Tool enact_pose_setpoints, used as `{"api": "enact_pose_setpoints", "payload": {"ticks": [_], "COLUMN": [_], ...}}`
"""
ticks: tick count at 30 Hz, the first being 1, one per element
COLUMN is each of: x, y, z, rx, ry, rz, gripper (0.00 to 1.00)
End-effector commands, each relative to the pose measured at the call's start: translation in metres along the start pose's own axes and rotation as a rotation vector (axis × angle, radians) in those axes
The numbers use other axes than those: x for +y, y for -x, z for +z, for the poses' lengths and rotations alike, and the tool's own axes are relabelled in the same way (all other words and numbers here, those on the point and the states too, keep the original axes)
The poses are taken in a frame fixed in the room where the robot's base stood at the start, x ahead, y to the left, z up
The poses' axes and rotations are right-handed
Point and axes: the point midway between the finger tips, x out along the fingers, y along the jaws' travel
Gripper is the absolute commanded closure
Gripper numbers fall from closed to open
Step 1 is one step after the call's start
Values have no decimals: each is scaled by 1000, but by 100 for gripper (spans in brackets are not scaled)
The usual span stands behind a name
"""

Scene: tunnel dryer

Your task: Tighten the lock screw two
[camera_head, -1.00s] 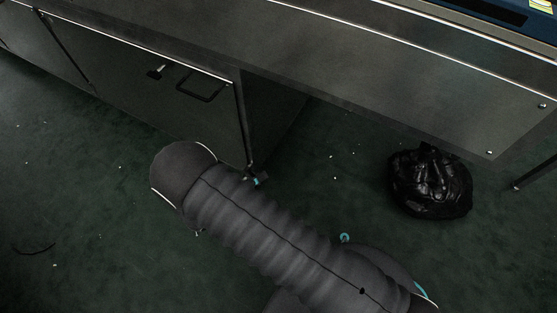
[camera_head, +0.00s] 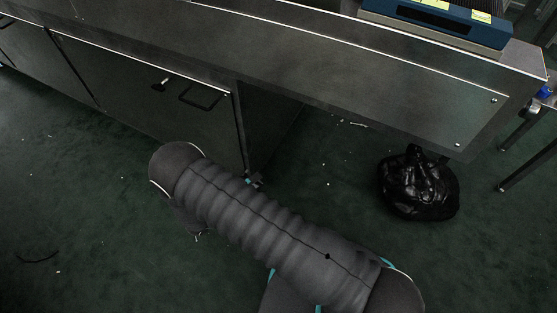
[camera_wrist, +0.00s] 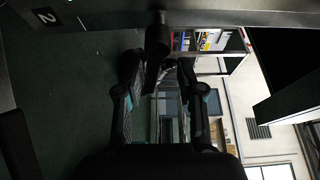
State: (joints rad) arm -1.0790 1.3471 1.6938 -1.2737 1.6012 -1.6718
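In the wrist view a dark panel edge runs along the top and carries a white label "2" (camera_wrist: 45,17). A dark cylindrical knob (camera_wrist: 157,36) hangs from this edge; it looks like lock screw two. My gripper (camera_wrist: 158,70) is open, with one finger on each side of the knob's line. The knob appears just beyond the fingertips, and I cannot tell whether they touch it. In the head view my arm's grey sleeve crosses the lower middle; my gripper and the screw cannot be made out there.
In the head view a long grey metal cabinet (camera_head: 330,80) has a door with a black handle (camera_head: 200,98). A blue device (camera_head: 435,22) sits on top. A black bag (camera_head: 418,185) lies on the dark green floor (camera_head: 90,220). The wrist view shows a shelf with colourful items (camera_wrist: 205,40).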

Motion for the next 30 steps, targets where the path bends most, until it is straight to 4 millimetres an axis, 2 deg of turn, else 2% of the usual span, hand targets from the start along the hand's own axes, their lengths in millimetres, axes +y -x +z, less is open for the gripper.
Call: {"api": "enact_pose_setpoints", "payload": {"ticks": [8,26,30], "x": [0,1,-17], "y": [37,137,124], "z": [1,0,2], "rx": [-7,-8,58], "ry": [-5,-6,-83], "rz": [1,2,46], "gripper": [62,62,62]}}
